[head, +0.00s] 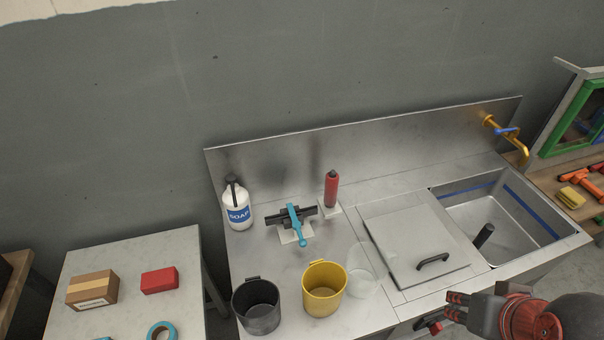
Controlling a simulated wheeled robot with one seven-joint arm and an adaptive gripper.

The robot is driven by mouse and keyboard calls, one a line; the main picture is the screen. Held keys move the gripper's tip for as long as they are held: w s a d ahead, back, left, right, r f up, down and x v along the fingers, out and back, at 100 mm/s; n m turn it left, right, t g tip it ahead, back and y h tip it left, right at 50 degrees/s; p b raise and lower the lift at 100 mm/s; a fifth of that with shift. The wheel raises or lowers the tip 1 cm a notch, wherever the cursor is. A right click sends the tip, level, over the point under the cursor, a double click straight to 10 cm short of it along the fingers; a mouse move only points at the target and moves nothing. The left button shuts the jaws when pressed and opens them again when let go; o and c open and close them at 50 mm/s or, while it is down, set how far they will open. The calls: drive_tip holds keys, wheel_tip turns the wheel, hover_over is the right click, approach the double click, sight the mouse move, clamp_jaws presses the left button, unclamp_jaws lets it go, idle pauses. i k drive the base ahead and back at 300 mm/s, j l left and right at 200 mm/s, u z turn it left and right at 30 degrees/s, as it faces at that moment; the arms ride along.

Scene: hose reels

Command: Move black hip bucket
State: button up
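The black hip bucket (257,318) stands upright near the front left of the steel counter, with its open top facing up and a small clip on its back rim. A yellow bucket (324,302) of similar shape stands just to its right. My gripper (449,307) is at the lower right, in front of the counter and below the sink lid handle. It is well to the right of both buckets and points left. It holds nothing that I can see, and its finger gap is too small to judge.
A clear container (363,284) stands right of the yellow bucket. Behind are a soap bottle (237,207), a blue-handled tool (296,225) and a red bottle (331,189). A lid (412,240) covers part of the sink (500,222). A side table (128,250) with boxes is at left.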

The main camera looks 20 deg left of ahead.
sight(255, 289)
drive_tip(key=u, duration=1.85)
drive_tip(key=l+u, duration=0.15)
drive_tip(key=u, duration=0.2)
drive_tip(key=l+u, duration=0.15)
drive_tip(key=u, duration=0.2)
drive_tip(key=l+u, duration=0.15)
drive_tip(key=u, duration=0.2)
